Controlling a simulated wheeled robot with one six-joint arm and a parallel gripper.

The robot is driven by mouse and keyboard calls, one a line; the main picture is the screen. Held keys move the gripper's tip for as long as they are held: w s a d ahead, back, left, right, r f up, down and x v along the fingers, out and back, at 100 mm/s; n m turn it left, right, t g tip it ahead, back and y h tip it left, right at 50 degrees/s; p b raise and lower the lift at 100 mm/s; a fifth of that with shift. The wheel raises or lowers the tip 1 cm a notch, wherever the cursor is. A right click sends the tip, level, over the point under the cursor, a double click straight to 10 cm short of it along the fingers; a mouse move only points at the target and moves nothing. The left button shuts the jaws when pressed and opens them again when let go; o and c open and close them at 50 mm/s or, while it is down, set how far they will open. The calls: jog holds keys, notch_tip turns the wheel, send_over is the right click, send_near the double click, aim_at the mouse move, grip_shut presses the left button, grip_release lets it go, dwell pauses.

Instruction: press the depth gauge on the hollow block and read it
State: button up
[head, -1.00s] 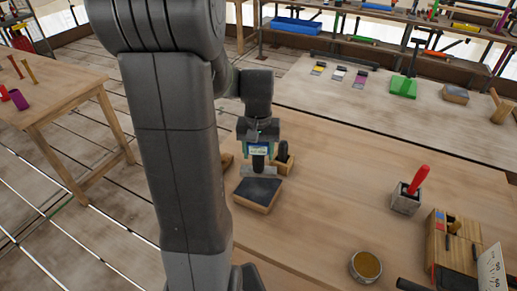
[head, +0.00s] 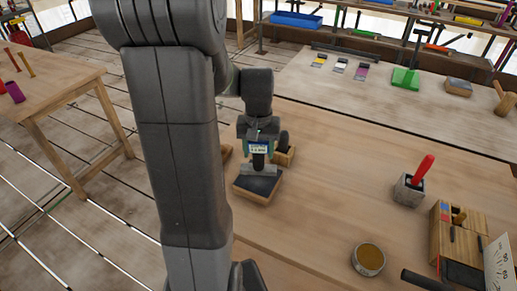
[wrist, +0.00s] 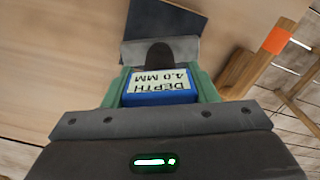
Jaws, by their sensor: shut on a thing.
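A wooden block with a dark top (head: 255,188), apparently the hollow block, lies below on the bench. Its dark top also shows in the wrist view (wrist: 165,20). The foot bar is over the block's far part; I cannot tell whether it touches. Any hollow is not visible.
A small wooden holder (head: 285,157) with a dark upright piece stands close behind the gauge. A grey block with a red handle (head: 410,190), a round tin (head: 368,259) and a wooden rack (head: 455,240) stand at right. The bench middle is clear.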

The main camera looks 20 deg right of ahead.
jog(key=shift+f, duration=0.15)
jog(key=shift+f+b, duration=1)
jog(key=shift+f, duration=0.25)
jog(key=shift+s, duration=0.1)
dwell(0.8)
jog(key=shift+r+p, duration=2.15)
jog(key=shift+r, duration=0.4)
jog(key=shift+f, duration=0.1)
